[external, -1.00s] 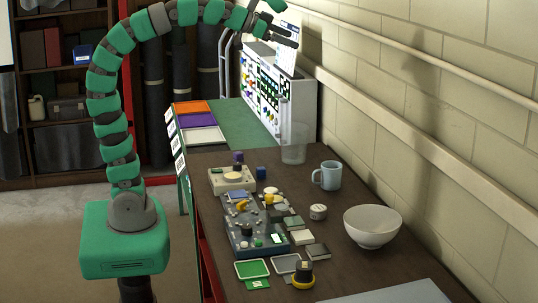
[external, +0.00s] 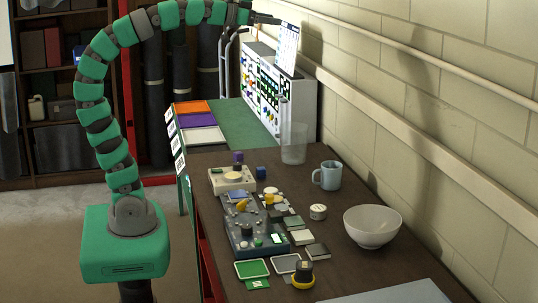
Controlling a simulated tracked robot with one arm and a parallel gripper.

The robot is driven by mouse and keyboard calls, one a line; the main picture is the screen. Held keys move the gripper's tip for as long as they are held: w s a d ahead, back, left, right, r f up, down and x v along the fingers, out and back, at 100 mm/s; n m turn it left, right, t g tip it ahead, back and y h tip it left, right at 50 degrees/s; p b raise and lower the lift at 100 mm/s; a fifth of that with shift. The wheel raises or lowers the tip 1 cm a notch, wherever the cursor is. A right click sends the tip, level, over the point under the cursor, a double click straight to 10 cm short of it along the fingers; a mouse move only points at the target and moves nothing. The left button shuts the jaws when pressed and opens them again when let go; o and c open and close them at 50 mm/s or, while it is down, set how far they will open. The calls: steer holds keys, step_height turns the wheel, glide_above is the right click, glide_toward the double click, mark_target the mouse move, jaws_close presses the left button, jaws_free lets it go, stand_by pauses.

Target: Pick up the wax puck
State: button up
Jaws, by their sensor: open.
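A small round whitish puck (external: 318,212), which looks like the wax puck, lies on the dark brown table between the blue mug and the white bowl. Its top carries markings too small to read. My gripper (external: 267,19) is high at the top of the external view, far above and behind the puck and apart from it. It is seen nearly edge-on, open, with nothing visible in it.
A light blue mug (external: 328,176), a clear beaker (external: 294,146) and a white bowl (external: 372,227) stand along the wall side. Left of the puck are a dark control box (external: 246,236), a pale device (external: 232,180) and several small cards. A yellow-black knob (external: 303,274) is in front.

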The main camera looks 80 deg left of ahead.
steer(key=w+d+f+m+t+h+b, duration=0.1)
steer(key=w+d+m+t, duration=0.15)
steer(key=w, duration=0.45)
steer(key=w+d+f+m+t+h+b, duration=0.1)
steer(key=w+d+m+t+b, duration=0.1)
steer(key=w+d+m, duration=0.35)
steer(key=w+d+f+m+g+h+b, duration=0.1)
steer(key=w+d+f+m+g+h, duration=0.15)
steer(key=w+d+f+h, duration=0.35)
steer(key=m+g+h+b, duration=0.45)
steer(key=m+g, duration=0.55)
steer(key=g, duration=1.1)
glide_above(305, 264)
steer(key=w+a, duration=0.3)
steer(key=a, duration=0.9)
step_height(305, 264, down, 44)
steer(key=shift+t+h, duration=0.3)
steer(key=shift+h, duration=0.05)
steer(key=b+x, duration=0.1)
steer(key=x, duration=0.7)
steer(key=shift+s+r, duration=0.15)
steer(key=shift+s, duration=0.05)
steer(key=shift+b+x, duration=0.8)
steer(key=shift+x, duration=1.85)
steer(key=shift+s+r, duration=0.1)
steer(key=shift+s, duration=0.1)
